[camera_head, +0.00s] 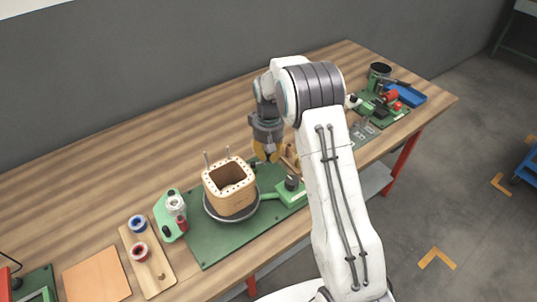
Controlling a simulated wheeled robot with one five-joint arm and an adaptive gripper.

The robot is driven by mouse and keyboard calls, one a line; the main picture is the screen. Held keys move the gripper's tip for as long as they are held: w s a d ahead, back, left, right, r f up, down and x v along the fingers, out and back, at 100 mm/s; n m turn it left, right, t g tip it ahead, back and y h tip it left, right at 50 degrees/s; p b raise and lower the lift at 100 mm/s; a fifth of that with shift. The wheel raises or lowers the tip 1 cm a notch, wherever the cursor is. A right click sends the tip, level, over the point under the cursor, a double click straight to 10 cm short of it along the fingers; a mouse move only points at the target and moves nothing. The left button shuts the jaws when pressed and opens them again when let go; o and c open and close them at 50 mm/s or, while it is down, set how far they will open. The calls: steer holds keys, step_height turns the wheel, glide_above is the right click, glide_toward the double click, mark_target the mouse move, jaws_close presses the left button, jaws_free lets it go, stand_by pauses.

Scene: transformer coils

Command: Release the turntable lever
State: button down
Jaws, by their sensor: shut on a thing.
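The turntable (211,212) is a dark round disc on a green base plate (204,245). A square wooden coil former (229,190) with upright pins stands on it. My gripper (267,158), with yellow fingers, is behind and right of the former and points down. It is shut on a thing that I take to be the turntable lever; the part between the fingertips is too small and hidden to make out. A green block (290,194) with a dark knob sits right of the turntable, partly behind my arm.
A green stand with a small white-topped part (175,204) is left of the turntable. A wooden board (154,275) holds blue and red spools. An orange-brown sheet (96,275) lies farther left. A blue tray (411,97) and tools are at the far right. The bench's back middle is clear.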

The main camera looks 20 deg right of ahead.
steer(key=c, duration=1.2)
jaws_free()
steer(key=shift+c, duration=0.2)
step_height(320, 180, up, 12)
